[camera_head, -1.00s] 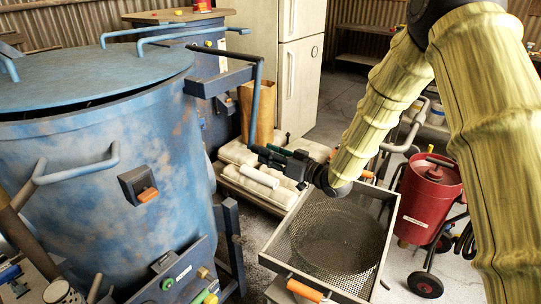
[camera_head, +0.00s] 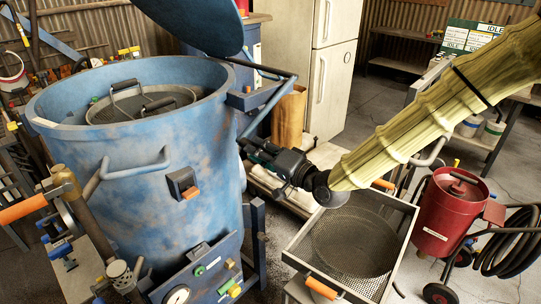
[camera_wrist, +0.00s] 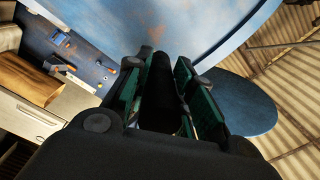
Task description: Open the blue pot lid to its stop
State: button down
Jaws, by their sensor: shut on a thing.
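The blue pot (camera_head: 150,195) stands at the left in the head view. Its blue lid (camera_head: 190,22) is swung up and tilted steeply above the rear of the pot, with its top cut off by the frame. A lever bar (camera_head: 268,104) runs from the hinge side down to my gripper (camera_head: 249,146). My gripper is shut on the bar's lower end. In the wrist view, the green-sided fingers (camera_wrist: 160,95) close around a dark round grip. Whether the lid touches its stop cannot be told.
A round mesh screen (camera_head: 190,98) with handles sits inside the pot mouth. A mesh tray (camera_head: 300,258) with an orange handle lies below my arm. A red tank (camera_head: 448,212) with a coiled hose stands at the right. A cream cabinet (camera_head: 296,50) stands behind.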

notch_tip(320, 180, up, 23)
jog(key=m+p, duration=0.5)
jog(key=m, duration=0.5)
jog(key=shift+s+a, duration=0.25)
jog(key=shift+s, duration=0.1)
jog(key=c, duration=1.2)
grip_release()
jog(key=shift+v, duration=6)
jog(key=shift+f, duration=0.1)
